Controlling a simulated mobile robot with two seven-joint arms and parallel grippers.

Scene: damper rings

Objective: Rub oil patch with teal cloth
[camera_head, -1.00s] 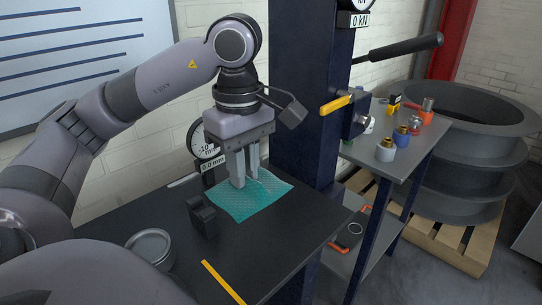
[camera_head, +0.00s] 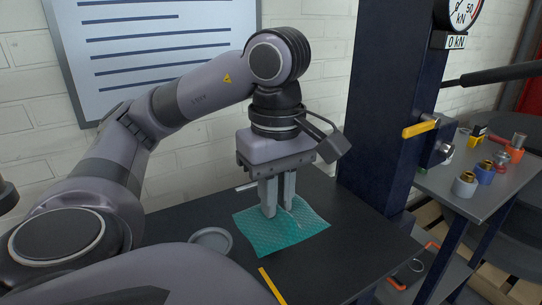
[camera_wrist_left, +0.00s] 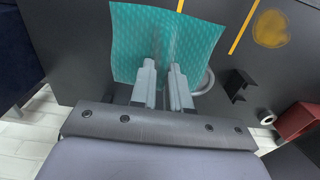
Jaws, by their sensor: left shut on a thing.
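The teal cloth (camera_head: 262,238) is spread low over the dark table (camera_head: 330,262), with its middle pinched up. My left gripper (camera_head: 279,212) points down and is shut on the cloth; its fingers (camera_wrist_left: 164,70) also show against the cloth (camera_wrist_left: 130,40) in the left wrist view. A yellow-brown oil patch (camera_wrist_left: 270,29) lies on the dark surface in the left wrist view, to the right of the cloth and apart from it. I cannot make out the patch in the head view. My right gripper is not in view.
A round grey lid or can (camera_head: 208,240) stands left of the cloth. Yellow strips (camera_head: 271,284) mark the table. A black bracket (camera_wrist_left: 238,86) and a red object (camera_wrist_left: 298,120) are at right in the wrist view. The dark blue press column (camera_head: 385,110) rises behind the cloth.

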